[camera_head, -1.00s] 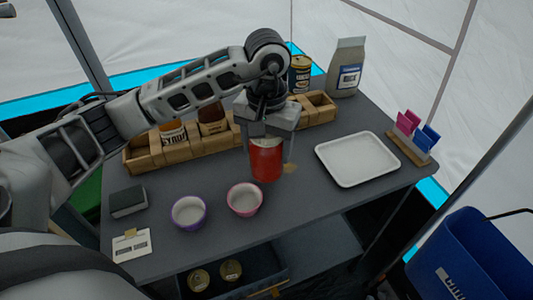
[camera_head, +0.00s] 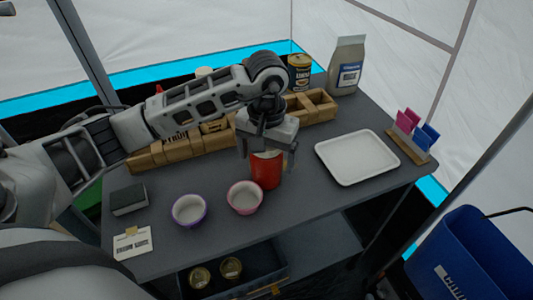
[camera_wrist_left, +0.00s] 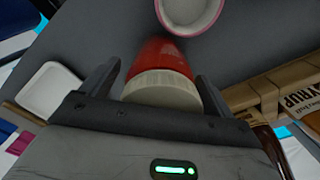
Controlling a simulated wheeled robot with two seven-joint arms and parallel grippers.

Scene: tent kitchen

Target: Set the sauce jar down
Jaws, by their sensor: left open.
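The red sauce jar (camera_head: 266,171) stands upright on the dark grey table (camera_head: 300,215), behind and right of the pink-rimmed bowl. In the left wrist view, the jar (camera_wrist_left: 160,54) shows its red body and its cream ribbed lid. My left gripper (camera_head: 267,158) is above the jar, pointing down. Its fingers (camera_wrist_left: 158,82) are open, one on each side of the lid, with gaps between them and the jar. The top of the jar is partly hidden by the gripper in the head view. My right gripper is not in view.
A pink-rimmed bowl (camera_head: 244,198) and a purple-rimmed bowl (camera_head: 189,210) stand in front. A white tray (camera_head: 357,158) lies to the right. A wooden rack (camera_head: 180,149) with bottles runs behind. A can (camera_head: 300,72) and a bag (camera_head: 345,66) stand at the back.

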